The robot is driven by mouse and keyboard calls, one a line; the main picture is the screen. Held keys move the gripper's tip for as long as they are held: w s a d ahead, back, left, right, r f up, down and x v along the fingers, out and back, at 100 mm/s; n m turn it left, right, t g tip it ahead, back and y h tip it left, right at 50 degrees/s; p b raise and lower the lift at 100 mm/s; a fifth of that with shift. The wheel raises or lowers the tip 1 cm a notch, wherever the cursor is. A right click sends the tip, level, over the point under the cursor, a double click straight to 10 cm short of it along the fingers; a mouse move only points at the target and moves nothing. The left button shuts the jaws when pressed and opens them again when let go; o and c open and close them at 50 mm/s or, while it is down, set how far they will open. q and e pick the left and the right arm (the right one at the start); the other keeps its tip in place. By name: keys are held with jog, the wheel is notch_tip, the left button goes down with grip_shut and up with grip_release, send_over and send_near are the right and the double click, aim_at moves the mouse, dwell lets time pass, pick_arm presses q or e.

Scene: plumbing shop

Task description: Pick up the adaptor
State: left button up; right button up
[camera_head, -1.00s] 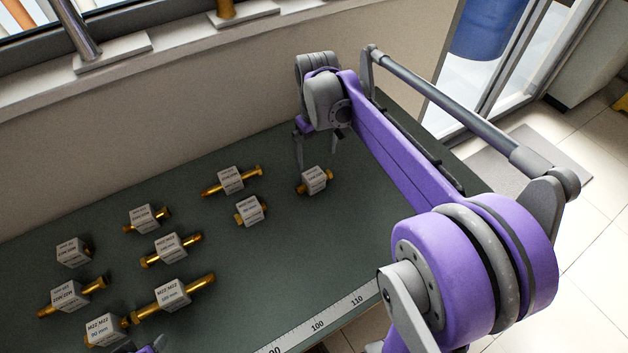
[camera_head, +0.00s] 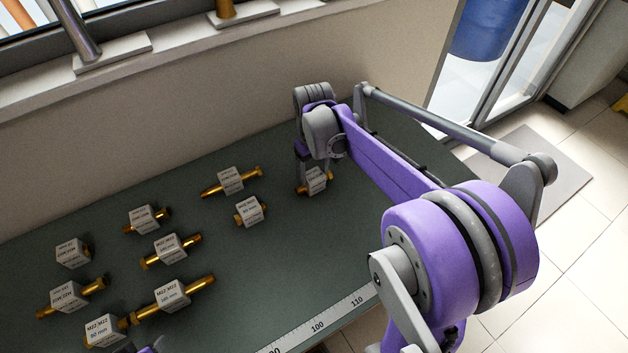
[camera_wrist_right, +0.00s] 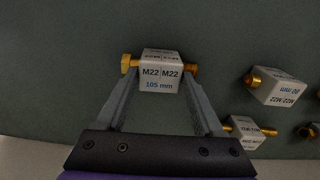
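The adaptor labelled M22 M22 105 mm (camera_wrist_right: 160,75) is a white block with brass ends, lying on the green table. It shows in the head view (camera_head: 317,181), partly hidden by my right gripper. My right gripper (camera_head: 312,172) is lowered over it. In the right wrist view the fingers of this gripper (camera_wrist_right: 160,82) stand on either side of the block, with the brass ends showing beyond them. The fingers look open around it; contact is not clear. Only a small purple and dark part of my left arm (camera_head: 153,345) shows at the bottom edge.
Several similar adaptors lie to the left, the nearest a short one (camera_head: 250,211) and a longer one (camera_head: 231,181). The green table (camera_head: 270,270) is bare in front. A ruler strip (camera_head: 318,327) runs along its front edge. A wall (camera_head: 200,125) and windowsill stand behind.

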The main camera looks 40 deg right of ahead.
jog(key=c, duration=1)
jog(key=shift+r, duration=0.1)
